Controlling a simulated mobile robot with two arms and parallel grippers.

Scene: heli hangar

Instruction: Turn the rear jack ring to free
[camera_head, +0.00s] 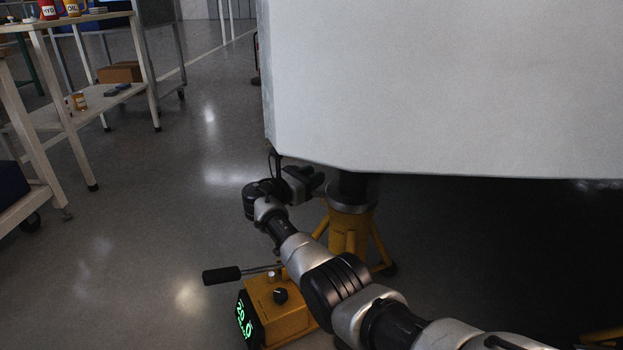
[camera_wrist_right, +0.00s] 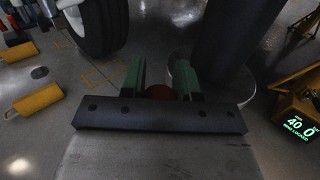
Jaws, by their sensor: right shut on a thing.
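The rear jack (camera_head: 347,240) is a yellow tripod stand under the pale aircraft body, with a dark column and a grey ring (camera_head: 352,197) at its top. The ring also shows in the right wrist view (camera_wrist_right: 184,76), around the dark column (camera_wrist_right: 233,45). My right gripper (camera_head: 316,184) is beside the ring, on its left. In the wrist view its green-padded fingers (camera_wrist_right: 160,84) are shut on a red round knob (camera_wrist_right: 160,91), mostly hidden between them. Whether the knob joins the ring is hidden. My left gripper is not in view.
A yellow pump box (camera_head: 284,310) with a green readout and black-gripped lever (camera_head: 222,275) stands below my right arm. The pale aircraft body (camera_head: 440,90) hangs low above. A wheel (camera_wrist_right: 93,25) and yellow chocks (camera_wrist_right: 36,100) lie left in the wrist view.

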